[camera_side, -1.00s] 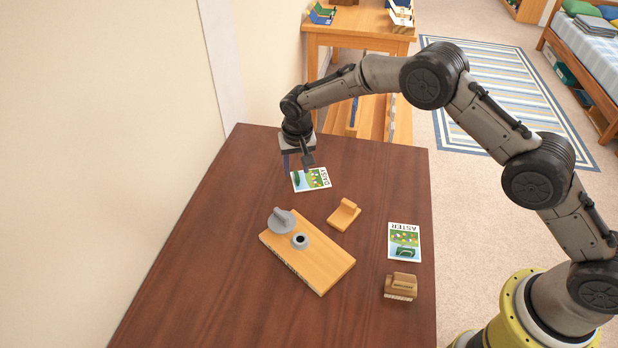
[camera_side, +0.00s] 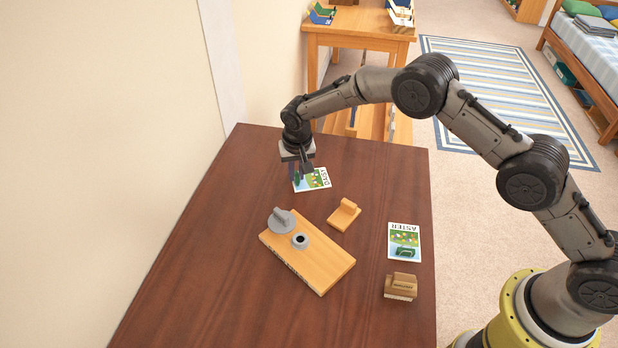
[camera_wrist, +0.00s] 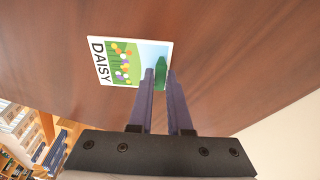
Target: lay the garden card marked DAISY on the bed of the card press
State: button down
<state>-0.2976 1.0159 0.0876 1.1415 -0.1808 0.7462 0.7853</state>
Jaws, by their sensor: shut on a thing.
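The garden card marked DAISY (camera_side: 318,180) lies on the dark wooden table beyond the press, its white name strip at the right. In the wrist view the DAISY card (camera_wrist: 122,62) has a green upright grip (camera_wrist: 160,75) near one edge. My gripper (camera_side: 302,172) is shut on that green grip, which shows between the fingertips (camera_wrist: 159,78). I cannot tell any lift of the card off the table.
A small wooden stepped block (camera_side: 344,214) stands between the press and the DAISY card. A wooden block with a pale, brush-like lower part (camera_side: 400,287) is at the lower right. The table's left side is clear.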

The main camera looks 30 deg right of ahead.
jog(key=shift+r, duration=0.95)
dwell(0.5)
jog(key=shift+r, duration=1.6)
jog(key=shift+w+d, duration=0.1)
jog(key=shift+d, duration=0.1)
jog(key=s+d+r, duration=0.4)
jog(key=s+d, duration=0.3)
jog(key=d, duration=0.4)
jog(key=s+d+f+n, duration=0.1)
jog(key=s+d+n, duration=0.1)
jog(key=s, duration=0.4)
jog(key=s+d+f+n, duration=0.1)
jog(key=s+d+n, duration=0.1)
jog(key=s, duration=0.5)
jog(key=shift+s+f+y, duration=0.25)
jog(key=shift+y, duration=0.15)
